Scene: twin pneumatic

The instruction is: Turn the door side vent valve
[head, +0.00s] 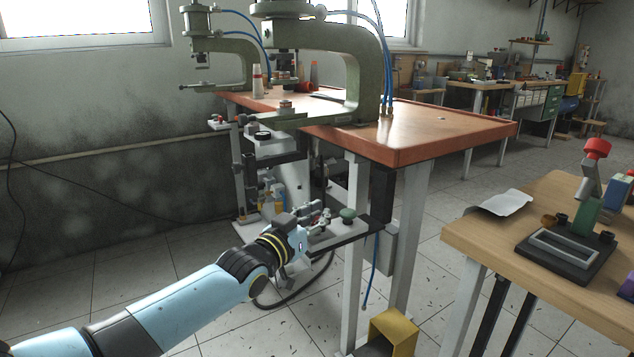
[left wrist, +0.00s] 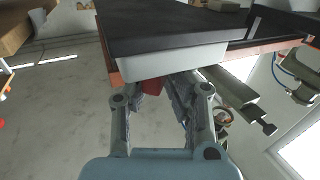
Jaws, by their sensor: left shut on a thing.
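My left gripper (head: 312,222) reaches in from the left to a small pale panel (head: 335,235) mounted low at the bench's side. In the left wrist view my left gripper (left wrist: 160,85) has its fingers closed around a small red part (left wrist: 152,87), which I take to be the vent valve's handle. It sits just below a pale box edge, and the fingers hide much of it. In the head view the valve is mostly hidden by the gripper. A green knob (head: 348,213) stands on the panel, right of the gripper and apart from it. My right gripper is not in view.
Two green C-frame presses (head: 365,70) stand on the wooden-topped bench (head: 430,130) above. A white bench leg (head: 356,270) and a yellow box (head: 393,330) are right of the arm. A second table (head: 480,240) stands at right. A dark hose lies below the gripper.

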